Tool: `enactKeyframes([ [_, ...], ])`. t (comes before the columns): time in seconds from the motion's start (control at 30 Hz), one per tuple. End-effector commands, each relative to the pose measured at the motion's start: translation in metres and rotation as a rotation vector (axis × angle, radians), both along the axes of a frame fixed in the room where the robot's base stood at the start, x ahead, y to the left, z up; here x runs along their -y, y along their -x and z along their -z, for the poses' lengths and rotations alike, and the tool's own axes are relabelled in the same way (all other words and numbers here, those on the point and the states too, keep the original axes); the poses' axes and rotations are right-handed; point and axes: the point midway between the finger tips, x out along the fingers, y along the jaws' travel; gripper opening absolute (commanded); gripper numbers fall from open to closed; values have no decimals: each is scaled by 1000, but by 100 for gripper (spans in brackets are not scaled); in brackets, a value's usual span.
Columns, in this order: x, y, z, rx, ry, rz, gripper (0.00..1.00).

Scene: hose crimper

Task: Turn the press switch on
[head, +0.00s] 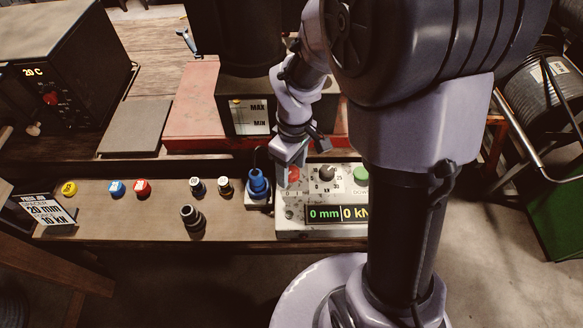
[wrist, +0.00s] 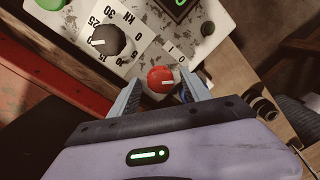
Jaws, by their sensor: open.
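The press control panel (head: 290,215) is a worn white box at the bench's front edge, with a lit display (head: 338,213) reading 0 mm and 0 kN. Its red rotary switch (wrist: 161,79) has a small white pointer mark and stands beside a label with I and 0 marks. In the head view the red switch (head: 294,174) is partly covered by my gripper (head: 290,168). In the wrist view my gripper (wrist: 161,90) is open, with one finger on each side of the red switch. Gaps show beside the switch; I cannot tell exact depth.
A black dial (wrist: 106,41) and a green button (wrist: 46,3) sit on the same panel. A blue fitting (head: 258,184) stands just left of the panel. Several small coloured caps and fittings, including a dark one (head: 191,219), stand further left along the shelf.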

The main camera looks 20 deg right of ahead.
Motion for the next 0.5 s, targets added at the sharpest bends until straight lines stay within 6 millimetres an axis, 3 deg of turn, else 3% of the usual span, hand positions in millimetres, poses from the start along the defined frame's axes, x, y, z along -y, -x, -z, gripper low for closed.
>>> enactKeyframes([
  [0.1,0,0,-1,0,0,0,56],
  [0.4,0,0,-1,0,0,0,0],
  [0.5,0,0,-1,0,0,2,0],
])
